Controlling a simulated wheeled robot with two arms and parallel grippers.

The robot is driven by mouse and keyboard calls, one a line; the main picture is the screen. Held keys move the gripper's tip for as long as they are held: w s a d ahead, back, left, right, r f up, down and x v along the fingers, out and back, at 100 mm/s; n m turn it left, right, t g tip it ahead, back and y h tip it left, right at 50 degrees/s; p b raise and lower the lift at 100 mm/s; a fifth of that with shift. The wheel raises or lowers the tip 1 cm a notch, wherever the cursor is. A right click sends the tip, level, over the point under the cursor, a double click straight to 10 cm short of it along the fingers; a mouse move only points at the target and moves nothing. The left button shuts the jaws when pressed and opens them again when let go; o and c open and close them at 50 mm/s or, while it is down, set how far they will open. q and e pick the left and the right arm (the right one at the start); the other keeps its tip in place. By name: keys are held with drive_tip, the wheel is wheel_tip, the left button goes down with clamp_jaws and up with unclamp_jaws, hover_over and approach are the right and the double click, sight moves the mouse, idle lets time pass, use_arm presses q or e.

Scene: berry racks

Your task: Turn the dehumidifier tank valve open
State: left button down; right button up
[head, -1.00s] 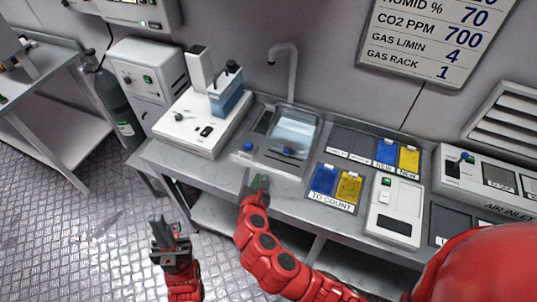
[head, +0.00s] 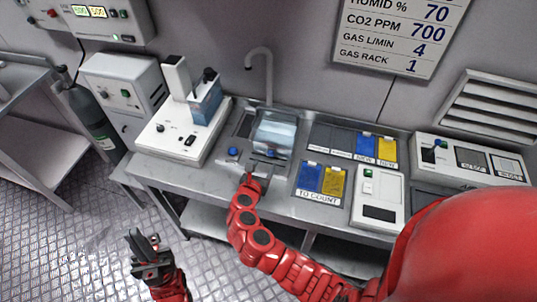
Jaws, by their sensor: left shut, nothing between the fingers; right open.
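A clear tank with bluish contents (head: 274,132) sits in the sink on the steel counter. A small dark blue valve-like part (head: 271,154) shows at its front. A round blue knob (head: 233,152) is on the sink's left front rim; I cannot tell which of the two is the tank valve. My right gripper (head: 252,179) is at the counter's front edge, just below the tank and apart from both blue parts. It is open, its fingers small and partly hidden. My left gripper (head: 142,246) is shut and empty, low over the floor at the left.
A white device with a blue block (head: 186,128) stands left of the sink. Blue and yellow cards (head: 321,181) and a white box with a screen (head: 379,197) are to the right. A tap (head: 260,62) rises behind. A gas cylinder (head: 88,118) stands at the left.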

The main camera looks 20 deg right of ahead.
sight(270, 155)
drive_tip(key=p+x, duration=0.1)
drive_tip(key=x, duration=0.5)
drive_tip(key=shift+w+d+f, duration=0.15)
drive_tip(key=shift+f, duration=0.05)
clamp_jaws()
